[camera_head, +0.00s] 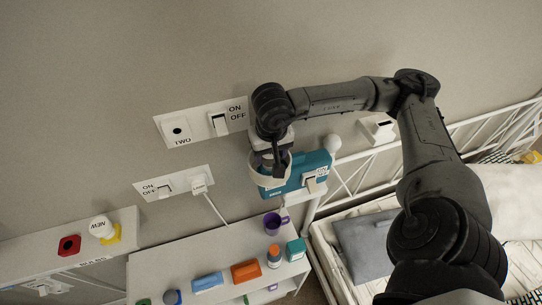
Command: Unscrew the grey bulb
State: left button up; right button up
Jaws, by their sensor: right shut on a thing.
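My right gripper (272,168) reaches down from the upper right, at the left end of a teal box (298,176) with a switch on its front. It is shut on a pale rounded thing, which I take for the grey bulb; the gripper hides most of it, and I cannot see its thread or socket. A white bulb marked NEW (101,227) stands on a wall shelf at the left. My left gripper is not in view.
A white shelf unit (240,245) below holds a purple mug (272,222), an orange-and-blue bottle (274,256), a teal box and coloured blocks. Switch plates (205,122) are on the wall. A white-railed bed is at the right.

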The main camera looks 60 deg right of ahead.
jog(key=shift+n+b, duration=0.45)
jog(key=shift+n, duration=0.05)
jog(key=shift+n+b, duration=1.05)
jog(key=shift+n, duration=0.65)
jog(key=shift+n+y+b, duration=0.3)
jog(key=shift+n, duration=0.3)
jog(key=shift+r, duration=0.3)
jog(key=shift+r, duration=0.45)
jog(key=shift+r+p, duration=0.1)
jog(key=shift+p, duration=0.25)
